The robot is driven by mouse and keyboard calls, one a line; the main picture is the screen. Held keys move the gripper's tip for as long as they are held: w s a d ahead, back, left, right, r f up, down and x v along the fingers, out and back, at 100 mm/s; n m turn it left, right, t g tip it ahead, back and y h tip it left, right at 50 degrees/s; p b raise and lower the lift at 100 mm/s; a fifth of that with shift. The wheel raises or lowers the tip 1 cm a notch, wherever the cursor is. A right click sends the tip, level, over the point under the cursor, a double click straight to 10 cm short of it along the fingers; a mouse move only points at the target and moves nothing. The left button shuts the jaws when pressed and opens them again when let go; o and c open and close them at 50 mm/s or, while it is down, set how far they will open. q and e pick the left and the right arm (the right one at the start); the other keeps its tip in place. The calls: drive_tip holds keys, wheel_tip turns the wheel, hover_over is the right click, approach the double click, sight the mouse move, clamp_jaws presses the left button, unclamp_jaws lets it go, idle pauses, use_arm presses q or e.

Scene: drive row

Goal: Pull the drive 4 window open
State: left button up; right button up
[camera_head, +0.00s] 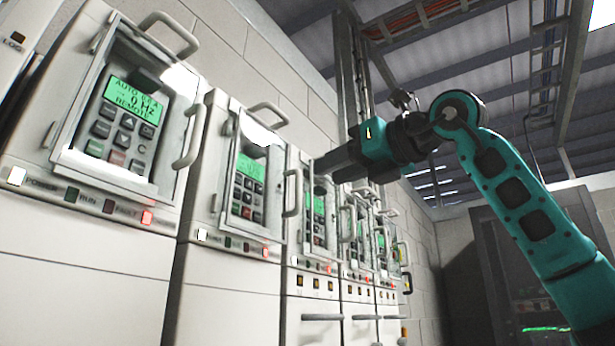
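A row of pale drive cabinets runs from the near left to the far right, each with a framed keypad window. No drive numbers are readable. Counting from the left, the fourth window (357,250) is small and far off, with a pale handle (351,222) at its side. I cannot tell whether it is shut. My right gripper (326,167) reaches in from the right, high in front of the third drive, its dark fingers pointing left. It appears above and left of the fourth window. Its fingers overlap in this view, and no held thing shows. My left gripper is out of view.
The first window (60,160) and second window (222,218) stand nearer, with protruding handles such as the first's side handle (187,135). Bar handles (322,317) stick out low on the farther cabinets. A dark cabinet (525,260) stands at the right. Open room lies right of the row.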

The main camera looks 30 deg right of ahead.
sight(301, 184)
drive_tip(key=w, duration=0.3)
drive_tip(key=w+a+p, duration=0.1)
drive_tip(key=w, duration=0.2)
drive_tip(key=shift+w+a, duration=0.2)
drive_tip(key=shift+w, duration=0.05)
clamp_jaws()
idle(1.2)
